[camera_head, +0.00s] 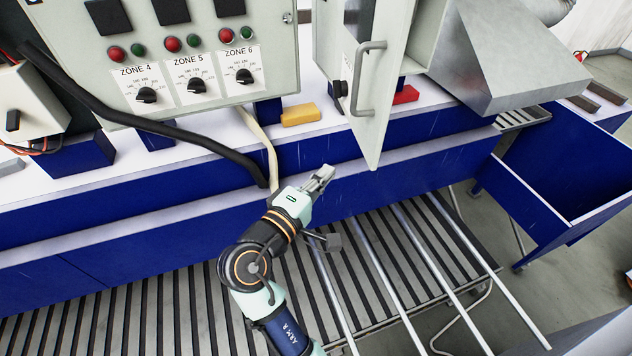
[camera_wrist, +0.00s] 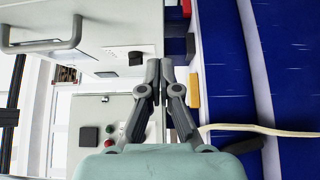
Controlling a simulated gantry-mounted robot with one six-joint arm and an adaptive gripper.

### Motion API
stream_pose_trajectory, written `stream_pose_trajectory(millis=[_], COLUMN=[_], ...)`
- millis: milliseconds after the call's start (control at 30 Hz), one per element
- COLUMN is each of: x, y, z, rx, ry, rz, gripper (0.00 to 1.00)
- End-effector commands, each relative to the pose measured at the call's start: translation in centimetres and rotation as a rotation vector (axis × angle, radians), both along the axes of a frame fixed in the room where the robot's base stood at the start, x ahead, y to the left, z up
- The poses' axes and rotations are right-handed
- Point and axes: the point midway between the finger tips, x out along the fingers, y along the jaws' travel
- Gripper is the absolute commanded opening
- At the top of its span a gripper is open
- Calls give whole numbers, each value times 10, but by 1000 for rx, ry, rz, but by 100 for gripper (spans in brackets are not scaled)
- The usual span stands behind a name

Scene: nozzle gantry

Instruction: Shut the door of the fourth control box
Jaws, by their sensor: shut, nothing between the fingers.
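The open door (camera_head: 385,110) of a pale control box (camera_head: 428,30) stands swung outward, right of the Zone 4-5-6 panel. Its grey handle (camera_head: 362,80) faces me. In the wrist view the door (camera_wrist: 45,18) is at the upper left with its handle (camera_wrist: 42,46). My gripper (camera_head: 326,172) is shut and empty, in front of the blue bench edge, below and left of the door's lower corner. It touches nothing that I can see. In the wrist view its fingertips (camera_wrist: 160,65) are together. The box's inside is mostly hidden.
The Zone 4-5-6 panel (camera_head: 200,15) hangs at the upper left. A black cable (camera_head: 150,128) and a cream cable (camera_head: 266,145) run down close to my arm. A yellow block (camera_head: 300,114) and a red block (camera_head: 405,95) lie on the bench. A slatted rack (camera_head: 190,300) is below.

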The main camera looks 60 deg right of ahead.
Motion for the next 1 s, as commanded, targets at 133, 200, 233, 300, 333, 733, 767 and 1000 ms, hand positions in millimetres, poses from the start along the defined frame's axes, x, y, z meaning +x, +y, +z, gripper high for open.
stream_pose_trajectory(millis=[133, 200, 233, 300, 333, 733, 767, 1000], x=[-2, -2, -7, -16, -19, -31, -31, -30], y=[-34, -48, -52, -59, -61, -72, -72, -73], z=[3, 3, 3, 3, 3, 0, 0, 0], rx=[1, 1, 1, 1, 1, 0, 0, 0], ry=[1, 1, 1, 0, 0, -2, -2, -2], rz=[-4, -3, -2, -2, -1, 2, 2, 10], gripper=[0, 0, 0, 0, 0, 0, 0, 0])
